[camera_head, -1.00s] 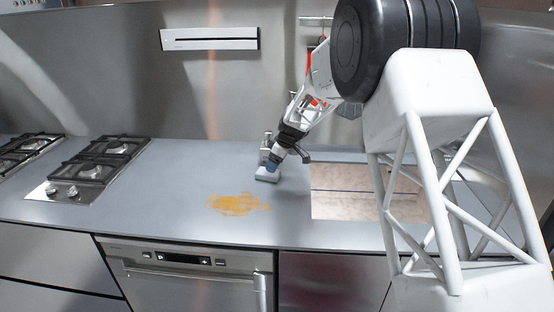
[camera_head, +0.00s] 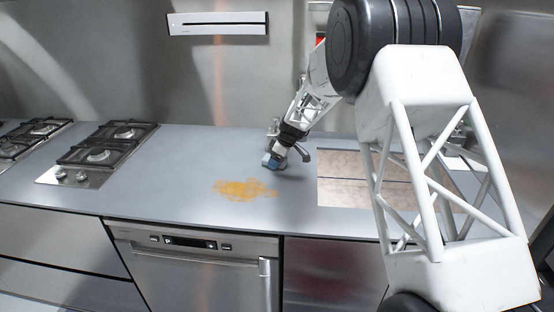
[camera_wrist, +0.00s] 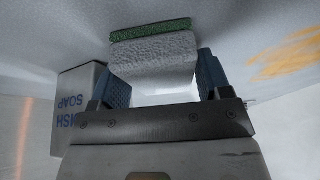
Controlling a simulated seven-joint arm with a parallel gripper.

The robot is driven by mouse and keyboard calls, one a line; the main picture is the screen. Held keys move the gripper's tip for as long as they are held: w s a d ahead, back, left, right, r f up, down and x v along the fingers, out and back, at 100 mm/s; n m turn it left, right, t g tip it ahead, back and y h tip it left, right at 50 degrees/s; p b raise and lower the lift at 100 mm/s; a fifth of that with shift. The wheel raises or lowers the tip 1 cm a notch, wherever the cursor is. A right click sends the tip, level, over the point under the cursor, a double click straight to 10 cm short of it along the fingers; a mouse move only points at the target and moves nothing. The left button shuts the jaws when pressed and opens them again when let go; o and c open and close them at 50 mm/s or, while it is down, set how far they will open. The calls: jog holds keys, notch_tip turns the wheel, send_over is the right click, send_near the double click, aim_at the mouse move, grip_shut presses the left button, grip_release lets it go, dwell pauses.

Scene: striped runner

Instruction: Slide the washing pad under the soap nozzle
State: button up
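The washing pad (camera_wrist: 155,55), pale grey with a green strip along one edge, lies on the counter between my gripper's two blue fingers in the wrist view. My gripper (camera_wrist: 158,80) has one finger on each side of it; I cannot tell whether they press on it. In the head view my gripper (camera_head: 272,162) is low at the counter and largely hides the pad. The grey soap dispenser (camera_wrist: 80,105), with blue lettering reading SOAP, stands left of the fingers in the wrist view. Its nozzle is not clearly visible.
An orange-yellow stain (camera_head: 244,190) lies on the counter left of my gripper. A gas hob (camera_head: 100,152) is at the left. The grey counter (camera_head: 180,165) between hob and stain is clear.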

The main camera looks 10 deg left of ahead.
jog(key=c, duration=0.5)
jog(key=o, duration=1)
jog(key=shift+r, duration=0.1)
jog(key=shift+v, duration=3.8)
jog(key=shift+d, duration=0.1)
